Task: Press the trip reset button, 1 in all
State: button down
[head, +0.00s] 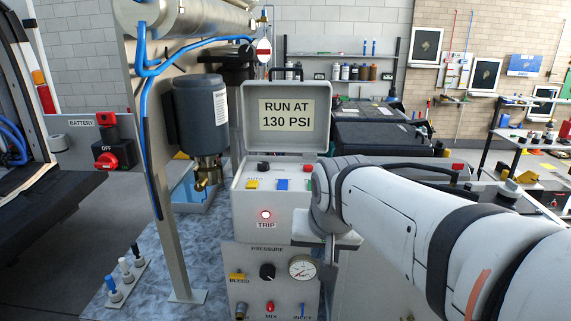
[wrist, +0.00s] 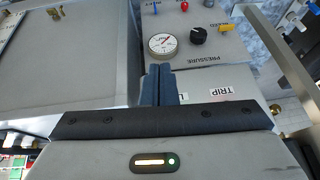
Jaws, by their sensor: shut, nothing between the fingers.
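The grey control box (head: 240,205) stands open, with a red lamp (head: 265,214) lit above its TRIP label (head: 266,225). The wrist view shows the TRIP label (wrist: 222,91) to the right of my fingers. On the box top are a yellow piece (head: 252,184) by the AUTO lettering, a blue piece (head: 282,184), a black knob (head: 263,167) and a red piece at the right edge. No button reads as reset; my arm covers the box's right side. My gripper (wrist: 160,84) is shut and empty at the box front; contact cannot be told.
Below is the pressure panel (head: 241,258) with a gauge (head: 302,267), a black knob (head: 267,271) and a yellow bleed handle (head: 237,276). A grey post (head: 174,230) and a dark cylinder (head: 197,110) stand left. The raised lid reads RUN AT 130 PSI (head: 287,114).

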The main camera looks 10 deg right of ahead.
aim_at(308, 168)
jog(key=w+d+r+m+t+p, duration=0.1)
jog(key=w+r+m, duration=0.3)
jog(key=w+r, duration=0.5)
jog(key=w+d+r+m+t+h+p, duration=0.1)
jog(key=w+d+r+m+t, duration=0.2)
jog(key=w+r, duration=0.6)
jog(key=w, duration=0.5)
jog(key=shift+w+d+m+p, duration=0.25)
jog(key=shift+d+m+p, duration=0.05)
jog(key=shift+m+p, duration=0.1)
jog(key=shift+f, duration=0.1)
notch_tip(308, 168, down, 9)
jog(key=b, duration=0.6)
jog(key=shift+b, duration=0.4)
jog(key=shift+f+b, duration=0.25)
jog(key=shift+b, duration=0.2)
jog(key=shift+f+b, duration=0.5)
dwell(0.4)
jog(key=shift+r, duration=0.1)
jog(key=shift+r+p, duration=0.65)
jog(key=shift+r, duration=0.15)
